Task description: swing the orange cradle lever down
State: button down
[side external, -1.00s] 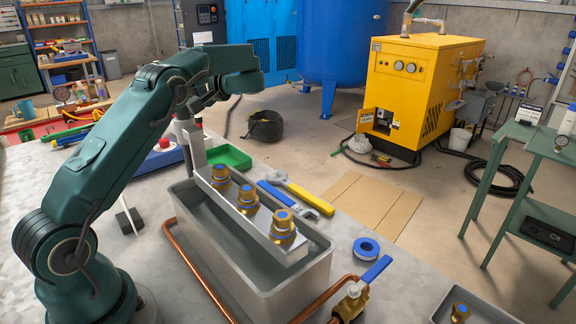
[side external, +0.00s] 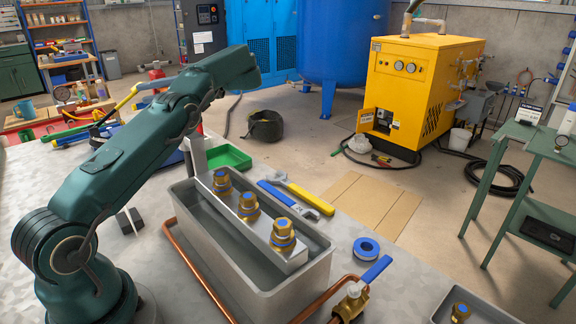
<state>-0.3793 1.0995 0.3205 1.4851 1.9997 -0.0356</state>
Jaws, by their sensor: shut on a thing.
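The orange lever cannot be made out; my arm blocks the view behind it. A grey bar (side external: 232,212) carries three brass fittings with blue rings: one at the far end (side external: 222,183), one in the middle (side external: 249,206) and one at the near end (side external: 283,236). The bar hangs inside the mouth of a long grey tank (side external: 305,278), joined to a grey upright post (side external: 197,152) at its far end.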

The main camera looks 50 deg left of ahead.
jog(key=c, duration=0.8)
grip_release()
jog(key=shift+o, duration=0.2)
jog(key=shift+w, duration=0.15)
